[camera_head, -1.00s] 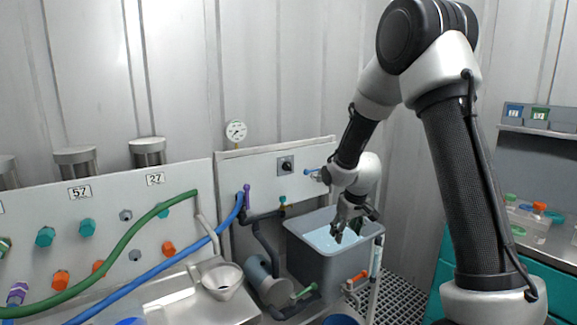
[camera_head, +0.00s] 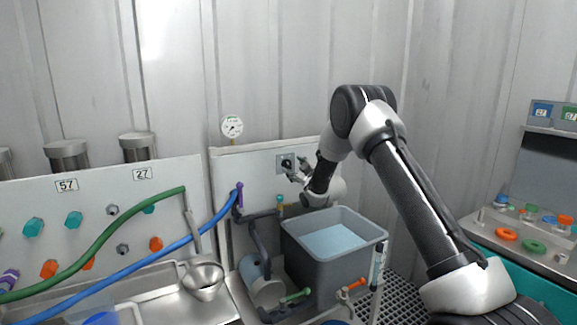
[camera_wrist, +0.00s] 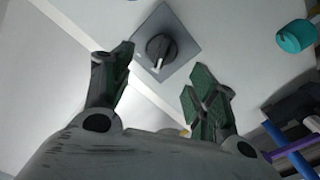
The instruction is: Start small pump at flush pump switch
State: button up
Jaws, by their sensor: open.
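The flush pump switch is a black rotary knob (camera_wrist: 158,50) on a square grey plate (camera_wrist: 166,38) fixed to the white panel. In the head view the switch plate (camera_head: 281,160) shows near the panel's upper right, partly covered by my gripper (camera_head: 296,168). In the wrist view my gripper (camera_wrist: 160,85) is open, its green-padded fingers spread on either side below the knob. The fingers appear apart from the knob; the exact gap cannot be told. The small pump (camera_head: 262,285) is a grey cylinder below the panel, left of the grey tank.
A grey tank (camera_head: 352,275) with water stands below my arm. A blue hose (camera_head: 150,268) and a green hose (camera_head: 95,250) cross the left side. A pressure gauge (camera_head: 232,127) stands above the panel. An orange-handled valve (camera_head: 352,287) sits by the tank.

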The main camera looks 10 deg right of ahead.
aim_at(288, 164)
jog(key=x, duration=0.6)
jog(key=c, duration=0.9)
